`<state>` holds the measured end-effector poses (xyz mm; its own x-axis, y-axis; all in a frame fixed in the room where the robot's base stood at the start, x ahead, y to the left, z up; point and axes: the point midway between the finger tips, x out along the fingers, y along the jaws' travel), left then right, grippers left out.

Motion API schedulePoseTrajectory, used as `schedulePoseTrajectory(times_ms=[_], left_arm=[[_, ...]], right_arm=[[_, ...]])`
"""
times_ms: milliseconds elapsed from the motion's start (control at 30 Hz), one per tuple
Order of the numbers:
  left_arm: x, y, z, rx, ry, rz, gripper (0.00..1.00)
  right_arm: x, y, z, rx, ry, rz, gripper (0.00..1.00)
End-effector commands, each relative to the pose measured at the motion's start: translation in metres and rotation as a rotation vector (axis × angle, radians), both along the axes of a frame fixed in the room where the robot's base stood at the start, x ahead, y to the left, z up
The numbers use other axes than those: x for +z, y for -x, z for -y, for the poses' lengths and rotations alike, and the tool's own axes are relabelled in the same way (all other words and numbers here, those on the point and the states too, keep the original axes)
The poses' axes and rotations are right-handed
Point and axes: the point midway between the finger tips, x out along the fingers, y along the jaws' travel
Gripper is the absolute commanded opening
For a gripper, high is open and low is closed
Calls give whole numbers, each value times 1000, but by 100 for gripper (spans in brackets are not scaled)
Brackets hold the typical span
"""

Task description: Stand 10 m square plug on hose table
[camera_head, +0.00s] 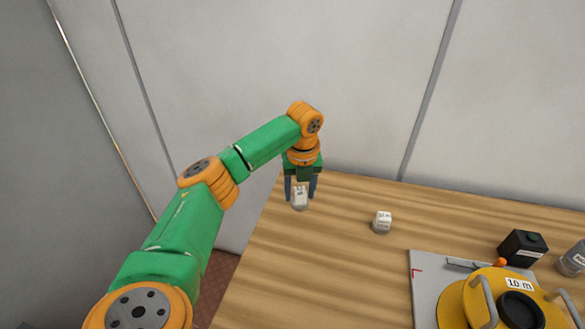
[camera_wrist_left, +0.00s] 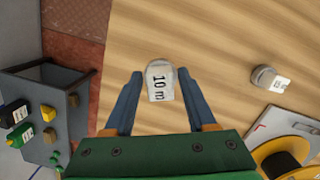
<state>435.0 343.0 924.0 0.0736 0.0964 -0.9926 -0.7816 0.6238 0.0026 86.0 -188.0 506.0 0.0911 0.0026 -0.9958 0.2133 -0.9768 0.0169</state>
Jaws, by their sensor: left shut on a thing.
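My left gripper (camera_head: 301,194) is over the far left part of the wooden table (camera_head: 300,265), pointing down. It is shut on a pale grey-white plug (camera_head: 299,201) that sits between its blue fingers. In the left wrist view the plug (camera_wrist_left: 160,80) carries a label reading "10 m", between the fingertips (camera_wrist_left: 163,100). The plug is at or close above the table top; I cannot tell whether it touches. My right gripper is not in view.
A second pale plug (camera_head: 382,222) stands on the table to the right. A grey board (camera_head: 424,288) bears a yellow labelled dispenser (camera_head: 462,305). A black block (camera_head: 522,248) and a grey cylinder (camera_head: 573,260) stand farther right. A grey side table (camera_wrist_left: 60,100) holds several small parts.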

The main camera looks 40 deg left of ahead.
Motion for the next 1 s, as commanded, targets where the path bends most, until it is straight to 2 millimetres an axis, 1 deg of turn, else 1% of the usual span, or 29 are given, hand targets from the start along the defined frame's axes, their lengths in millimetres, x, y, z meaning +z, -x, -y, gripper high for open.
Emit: schedulePoseTrajectory(times_ms=[33, 100, 267, 300, 400, 467, 533, 800, 833, 933, 1000], left_arm=[[-10, -1, -8, 5, 0, -5, 0], [-22, -4, -18, 3, -1, -3, 0], [-38, -9, -29, 0, 1, -1, 0], [-44, -9, -34, 2, -1, -3, 0], [-62, -9, -34, -1, -2, -4, 0], [-70, -9, -34, -2, -2, -3, 0], [-73, -10, -34, -2, -2, 0, 0], [-77, -10, -34, -1, -2, 1, 0], [-77, -10, -34, -2, -1, 0, 59], [-76, -10, -34, -2, -1, 0, 86], [-76, -10, -34, -1, -1, 1, 86]], right_arm=[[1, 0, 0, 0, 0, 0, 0], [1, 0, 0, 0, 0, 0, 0], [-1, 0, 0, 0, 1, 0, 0], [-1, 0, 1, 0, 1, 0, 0], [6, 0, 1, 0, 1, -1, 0], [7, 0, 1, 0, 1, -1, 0], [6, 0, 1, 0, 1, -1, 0], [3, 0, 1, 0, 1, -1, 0], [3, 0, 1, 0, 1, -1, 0], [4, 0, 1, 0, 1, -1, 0], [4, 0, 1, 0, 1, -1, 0]])
